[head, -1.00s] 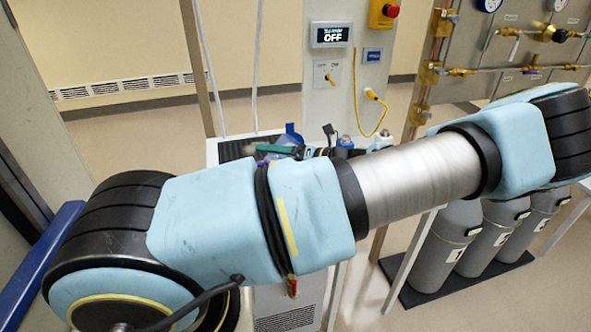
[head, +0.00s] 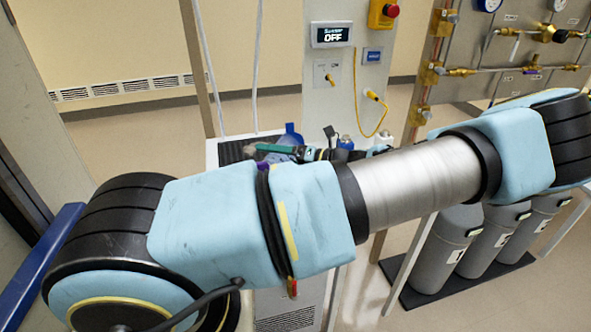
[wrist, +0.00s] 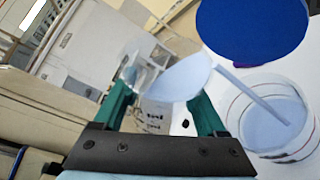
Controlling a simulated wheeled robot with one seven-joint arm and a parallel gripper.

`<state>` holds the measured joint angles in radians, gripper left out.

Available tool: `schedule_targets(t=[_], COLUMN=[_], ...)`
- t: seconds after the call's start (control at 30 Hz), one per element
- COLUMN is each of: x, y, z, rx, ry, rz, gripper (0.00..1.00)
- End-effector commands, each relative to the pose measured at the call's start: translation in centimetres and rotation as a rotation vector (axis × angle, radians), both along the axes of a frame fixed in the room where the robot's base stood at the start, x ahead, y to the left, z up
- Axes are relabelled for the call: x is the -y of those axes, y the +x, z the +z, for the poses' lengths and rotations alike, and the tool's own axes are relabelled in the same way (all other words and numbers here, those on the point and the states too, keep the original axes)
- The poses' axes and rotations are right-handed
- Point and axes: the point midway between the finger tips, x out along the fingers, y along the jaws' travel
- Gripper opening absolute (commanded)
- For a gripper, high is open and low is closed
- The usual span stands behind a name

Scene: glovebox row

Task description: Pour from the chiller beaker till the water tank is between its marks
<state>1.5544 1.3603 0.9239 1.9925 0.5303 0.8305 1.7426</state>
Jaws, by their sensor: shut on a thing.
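My gripper (wrist: 165,98), with green fingers, is shut on the clear chiller beaker (wrist: 157,112) in the wrist view. The beaker is tilted to the right and holds pale blue liquid. A thin stream (wrist: 250,92) runs from its lip into the clear round water tank (wrist: 232,118) at the right. The tank holds pale blue liquid and has dark red lines around its wall. I cannot tell exactly how its level sits against the marks. In the head view my arm hides most of the scene; a green finger (head: 275,148) shows behind it.
A blue disc (wrist: 255,28) is beside the tank in the wrist view. In the head view, a panel with an OFF display (head: 331,35) and red button (head: 391,10) stands behind. Gas cylinders (head: 440,250) and a pipe panel (head: 520,50) are at the right.

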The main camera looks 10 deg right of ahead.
Motion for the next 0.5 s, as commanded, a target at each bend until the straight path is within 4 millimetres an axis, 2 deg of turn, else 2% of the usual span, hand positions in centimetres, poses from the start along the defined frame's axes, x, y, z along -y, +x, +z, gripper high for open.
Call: schedule_targets(t=[0.5], x=[0.01], y=[0.01], z=[-0.1], rx=[-0.016], ry=[0.022], rz=[0.0], gripper=[0.1])
